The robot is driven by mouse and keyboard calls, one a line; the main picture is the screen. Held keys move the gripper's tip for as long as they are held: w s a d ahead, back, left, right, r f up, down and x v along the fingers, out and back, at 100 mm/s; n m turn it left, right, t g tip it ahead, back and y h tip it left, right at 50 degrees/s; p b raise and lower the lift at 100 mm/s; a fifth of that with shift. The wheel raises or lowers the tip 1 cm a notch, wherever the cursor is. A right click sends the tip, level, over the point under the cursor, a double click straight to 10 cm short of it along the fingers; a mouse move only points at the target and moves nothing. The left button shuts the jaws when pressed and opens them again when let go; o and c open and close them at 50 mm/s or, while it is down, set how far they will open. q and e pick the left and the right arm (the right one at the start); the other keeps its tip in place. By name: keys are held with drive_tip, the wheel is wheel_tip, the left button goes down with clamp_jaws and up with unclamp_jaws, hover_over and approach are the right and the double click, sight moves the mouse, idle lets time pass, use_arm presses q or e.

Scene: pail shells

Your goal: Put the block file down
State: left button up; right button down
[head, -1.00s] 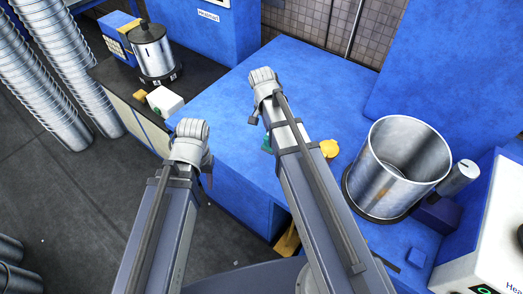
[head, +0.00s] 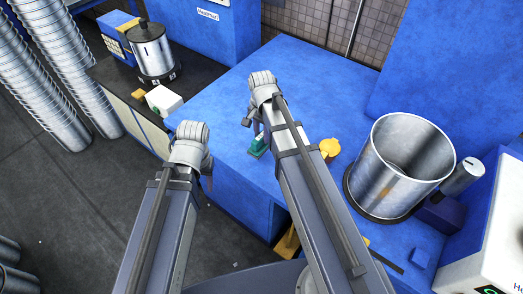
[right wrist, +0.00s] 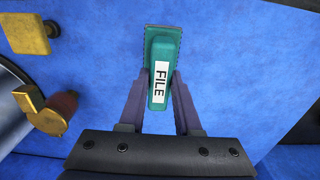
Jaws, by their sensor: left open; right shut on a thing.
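The block file (head: 259,147) is a teal block with a white FILE label, plain in the right wrist view (right wrist: 165,50). My right gripper (head: 256,130) is shut on it, with one purple-grey finger on each side in the right wrist view (right wrist: 160,78). The file is over the blue bench top (head: 290,85), left of my right forearm, which hides part of it. I cannot tell whether it touches the bench. My left gripper (head: 208,182) is open and empty, off the left front edge of the bench.
A large open metal pail (head: 385,185) stands on the right of the bench, and a yellow piece (head: 329,148) lies beside my right forearm. A lidded metal pot (head: 154,50) is on the dark counter at left. The bench's back part is clear.

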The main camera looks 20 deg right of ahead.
sight(262, 145)
drive_tip(key=shift+f+b, duration=2.5)
drive_tip(key=shift+f, duration=0.45)
drive_tip(key=shift+s+r, duration=0.1)
drive_tip(key=c, duration=0.6)
unclamp_jaws()
drive_tip(key=shift+f, duration=0.2)
